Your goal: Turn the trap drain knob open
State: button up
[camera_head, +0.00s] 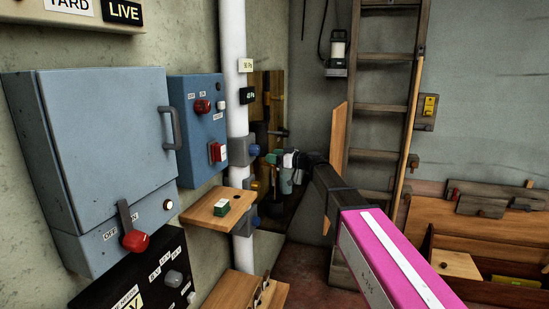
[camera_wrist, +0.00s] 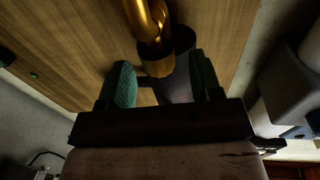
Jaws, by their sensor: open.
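In the wrist view a curved brass pipe (camera_wrist: 146,22) comes down in front of a wooden board and ends in a brass collar (camera_wrist: 157,67). A dark grey round part (camera_wrist: 180,60), perhaps the trap drain knob, lies beside the collar. My gripper (camera_wrist: 163,74) is open, with one green-padded finger to each side of the grey part. I cannot tell whether either finger touches it. In the head view my gripper (camera_head: 286,160) is at the far corner, beside the white pipe. The knob cannot be made out there; a small brass part (camera_head: 254,186) shows to the left of my gripper.
A white vertical pipe (camera_head: 233,110) runs down the left wall. A grey-blue cabinet (camera_head: 105,130), a blue switch box (camera_head: 198,125) and a small wooden shelf (camera_head: 205,214) stick out nearby. A ladder (camera_head: 380,107) stands behind my arm. A wooden bench (camera_head: 470,235) is at right.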

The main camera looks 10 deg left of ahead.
jog(key=c, duration=0.9)
jog(key=shift+c, duration=0.2)
jog(key=shift+w+n+g, duration=0.15)
jog(key=shift+n+g, duration=0.15)
jog(key=shift+g, duration=0.1)
jog(key=n+g, duration=0.1)
jog(key=g, duration=0.1)
jog(key=n+g, duration=0.1)
jog(key=shift+w+g, duration=0.3)
jog(key=shift+g, duration=0.1)
jog(key=shift+w+n+g, duration=0.1)
jog(key=shift+n+g, duration=1.5)
jog(key=shift+g, duration=0.9)
jog(key=o, duration=0.9)
